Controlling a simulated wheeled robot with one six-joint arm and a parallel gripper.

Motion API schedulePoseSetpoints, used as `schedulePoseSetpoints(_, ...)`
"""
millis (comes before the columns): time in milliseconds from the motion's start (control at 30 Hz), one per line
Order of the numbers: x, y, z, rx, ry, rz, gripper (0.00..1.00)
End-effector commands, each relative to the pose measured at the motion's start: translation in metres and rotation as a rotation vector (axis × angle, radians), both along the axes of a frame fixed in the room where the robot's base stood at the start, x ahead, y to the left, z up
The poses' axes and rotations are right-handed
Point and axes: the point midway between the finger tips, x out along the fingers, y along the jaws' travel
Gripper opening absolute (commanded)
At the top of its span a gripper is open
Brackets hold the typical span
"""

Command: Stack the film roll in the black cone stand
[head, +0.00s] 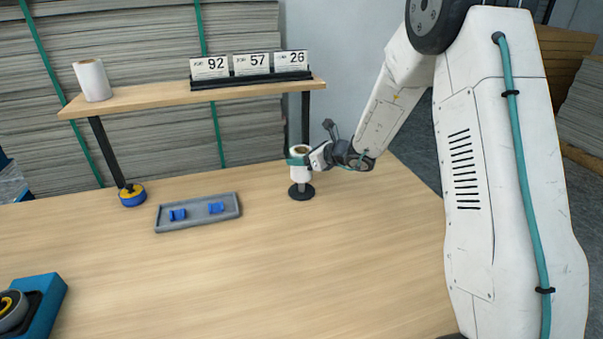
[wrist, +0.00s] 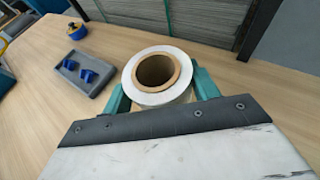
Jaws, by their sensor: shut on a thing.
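The film roll (head: 300,173) is white with a brown core and stands upright between the teal fingers of my gripper (head: 299,158). The black cone stand (head: 301,192) is directly below it on the table, with its round base and a short dark part showing under the roll. I cannot tell whether the cone's tip is inside the core. In the wrist view the roll (wrist: 140,98) shows its top face and open brown core, with my gripper (wrist: 160,88) shut around its sides. The stand is hidden there.
A grey tray (head: 198,222) with two blue pieces lies left of the stand. A wooden shelf (head: 150,98) above holds another white roll (head: 92,80) and number cards (head: 251,64). A blue device (head: 50,295) sits at the front left. The table's middle is clear.

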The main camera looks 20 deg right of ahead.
Motion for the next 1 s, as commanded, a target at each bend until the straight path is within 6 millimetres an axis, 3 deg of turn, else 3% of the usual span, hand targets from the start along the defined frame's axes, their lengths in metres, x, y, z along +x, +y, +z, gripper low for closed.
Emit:
schedulePoseSetpoints(400,0.000,0.002,-0.044,0.000,-0.001,0.002,0.32)
schedulePoseSetpoints(867,0.000,0.002,-0.051,0.000,0.000,0.002,0.32)
schedulePoseSetpoints(900,0.000,0.002,-0.052,0.000,0.000,0.001,0.62)
schedulePoseSetpoints(967,0.000,0.002,-0.051,-0.001,-0.001,0.002,0.79)
schedulePoseSetpoints(1000,0.000,0.002,-0.051,-0.001,-0.001,0.002,0.81)
